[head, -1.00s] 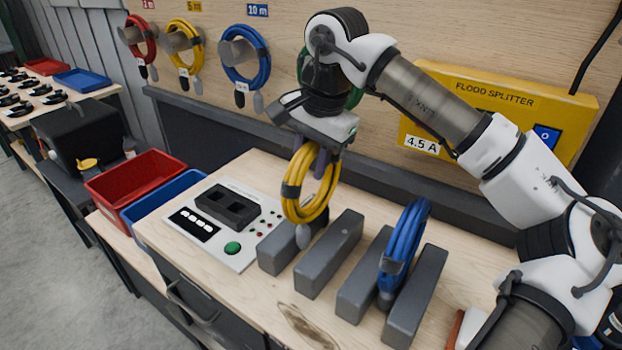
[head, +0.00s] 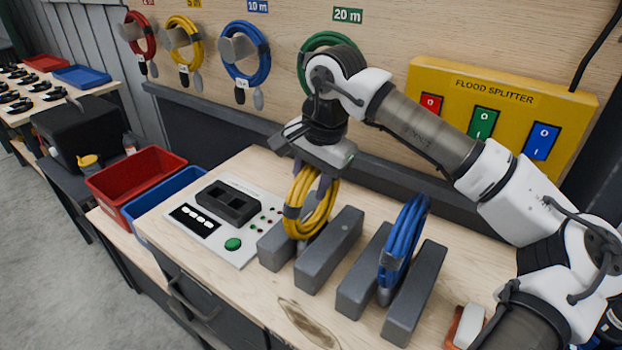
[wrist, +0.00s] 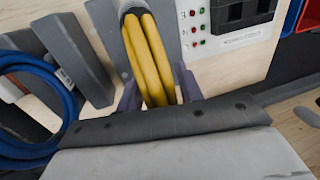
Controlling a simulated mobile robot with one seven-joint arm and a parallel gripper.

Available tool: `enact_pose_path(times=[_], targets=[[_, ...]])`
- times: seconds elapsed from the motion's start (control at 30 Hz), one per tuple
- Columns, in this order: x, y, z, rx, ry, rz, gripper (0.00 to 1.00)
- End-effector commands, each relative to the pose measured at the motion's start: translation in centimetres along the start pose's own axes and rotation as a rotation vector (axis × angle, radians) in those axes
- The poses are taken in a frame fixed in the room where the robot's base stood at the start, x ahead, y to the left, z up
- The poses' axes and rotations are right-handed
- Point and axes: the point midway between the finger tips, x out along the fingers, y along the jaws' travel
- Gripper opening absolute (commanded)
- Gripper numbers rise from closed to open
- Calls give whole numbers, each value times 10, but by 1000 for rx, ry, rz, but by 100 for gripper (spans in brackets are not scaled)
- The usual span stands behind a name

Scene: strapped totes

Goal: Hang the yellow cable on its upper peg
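The yellow cable (head: 312,212) is a coil with a dark strap, low between two grey blocks on the bench. My gripper (head: 318,182) points down with its fingers on either side of the coil's top and looks shut on it. In the wrist view the yellow strands (wrist: 150,65) run between my fingertips (wrist: 160,97). Another yellow coil (head: 196,50) hangs on a grey peg (head: 176,40) under the yellow label (head: 192,4) on the wall board. Whether the held coil touches the bench is hidden.
A blue coil (head: 404,245) stands between grey blocks to the right. Red (head: 135,32), blue (head: 262,65) and green (head: 318,42) coils hang on the board. A panel (head: 215,220) lies left of the blocks. The yellow splitter box (head: 480,75) is at the right.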

Motion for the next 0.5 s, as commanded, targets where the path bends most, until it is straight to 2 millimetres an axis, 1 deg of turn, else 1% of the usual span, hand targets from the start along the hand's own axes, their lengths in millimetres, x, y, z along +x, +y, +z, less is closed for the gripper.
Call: enact_pose_path(times=[0.03,0.1,0.5], targets=[[0,0,0,0,0,0,43],[0,0,0,0,0,0,50],[-3,0,0,0,0,0,50]])
